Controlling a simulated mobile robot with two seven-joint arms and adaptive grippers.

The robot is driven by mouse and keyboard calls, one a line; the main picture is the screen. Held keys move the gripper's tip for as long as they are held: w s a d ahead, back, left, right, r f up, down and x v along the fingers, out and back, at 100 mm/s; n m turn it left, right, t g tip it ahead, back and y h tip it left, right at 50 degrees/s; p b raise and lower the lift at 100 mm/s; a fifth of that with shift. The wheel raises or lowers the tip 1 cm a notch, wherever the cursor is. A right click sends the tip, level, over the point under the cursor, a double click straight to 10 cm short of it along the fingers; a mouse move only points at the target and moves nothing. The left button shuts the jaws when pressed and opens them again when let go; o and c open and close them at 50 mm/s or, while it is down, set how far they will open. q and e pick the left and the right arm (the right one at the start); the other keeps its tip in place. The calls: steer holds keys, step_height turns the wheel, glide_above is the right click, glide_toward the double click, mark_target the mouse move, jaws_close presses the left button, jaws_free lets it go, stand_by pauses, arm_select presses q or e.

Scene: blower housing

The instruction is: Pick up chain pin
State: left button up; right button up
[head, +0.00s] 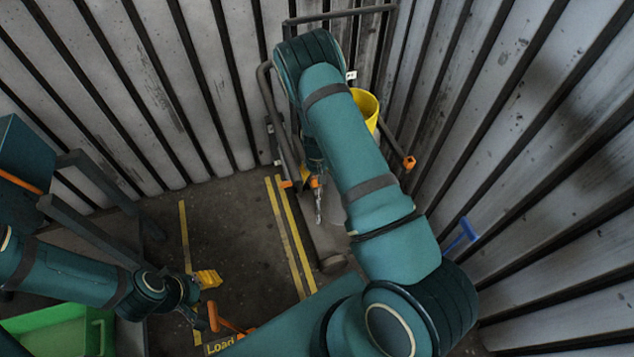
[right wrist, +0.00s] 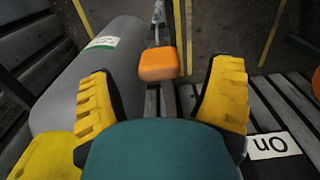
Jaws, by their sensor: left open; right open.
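The chain pin (right wrist: 158,62) appears in the right wrist view as an orange block with a thin metal chain or shank beyond it. In the head view, an orange piece (head: 315,182) with a metal length hanging below it seems to be the same pin. My right gripper (right wrist: 161,88) is open, its yellow fingers on either side of the pin's line. The pin shows in the gap, near the fingertip level; I see no contact. In the head view my arm mostly hides this gripper. My left gripper (head: 208,278) is open, low at the left, away from the pin.
A grey cylinder (right wrist: 85,70) lies close on the left in the right wrist view. A yellow bin (head: 366,105) stands behind my right arm; a green crate (head: 60,330) is lower left. Ribbed walls enclose the corner.

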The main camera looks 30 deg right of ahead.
step_height(320, 180, down, 3)
steer(key=shift+f+b, duration=0.15)
steer(key=shift+b, duration=0.15)
steer(key=c, duration=1.3)
